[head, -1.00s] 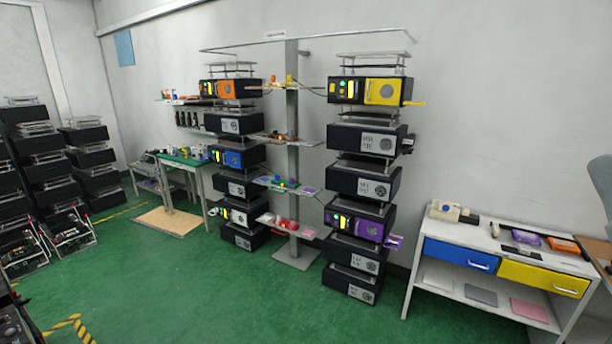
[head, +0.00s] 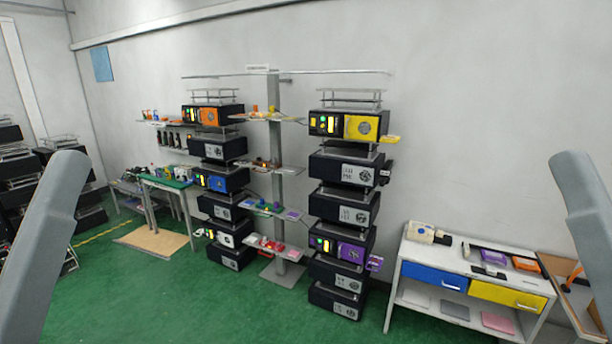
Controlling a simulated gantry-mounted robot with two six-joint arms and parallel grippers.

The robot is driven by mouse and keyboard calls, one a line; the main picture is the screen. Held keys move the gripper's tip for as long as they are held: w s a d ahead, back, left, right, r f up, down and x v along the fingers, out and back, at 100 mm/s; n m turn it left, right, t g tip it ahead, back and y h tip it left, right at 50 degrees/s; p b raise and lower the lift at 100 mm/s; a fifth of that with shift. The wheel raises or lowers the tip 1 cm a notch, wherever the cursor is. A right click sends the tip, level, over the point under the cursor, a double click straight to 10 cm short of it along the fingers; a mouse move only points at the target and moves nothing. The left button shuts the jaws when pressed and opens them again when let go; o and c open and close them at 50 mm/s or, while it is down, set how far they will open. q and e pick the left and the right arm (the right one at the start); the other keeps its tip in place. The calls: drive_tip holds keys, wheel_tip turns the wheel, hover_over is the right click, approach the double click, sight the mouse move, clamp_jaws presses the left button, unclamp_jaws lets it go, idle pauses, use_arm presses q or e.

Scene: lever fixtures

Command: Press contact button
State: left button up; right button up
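I cannot tell which part is the contact button; the small controls are too small to make out. Two stacks of dark box units stand against the wall. The right stack has a yellow-panelled unit (head: 345,126) on top and a purple-panelled unit (head: 343,244) lower down, both with lit indicators. The left stack has an orange unit (head: 222,115), a blue unit (head: 222,180) and a white-panelled unit (head: 220,236). Shelves on a grey post (head: 277,144) between them carry small coloured parts, including red ones (head: 266,243). Only my grey arm links show; neither gripper is in view.
A white table (head: 420,250) with a blue drawer (head: 434,276) and a yellow drawer (head: 507,294) stands at the right. A small green-topped table (head: 166,182) stands at the left. The green floor (head: 250,315) in front of the stacks is clear.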

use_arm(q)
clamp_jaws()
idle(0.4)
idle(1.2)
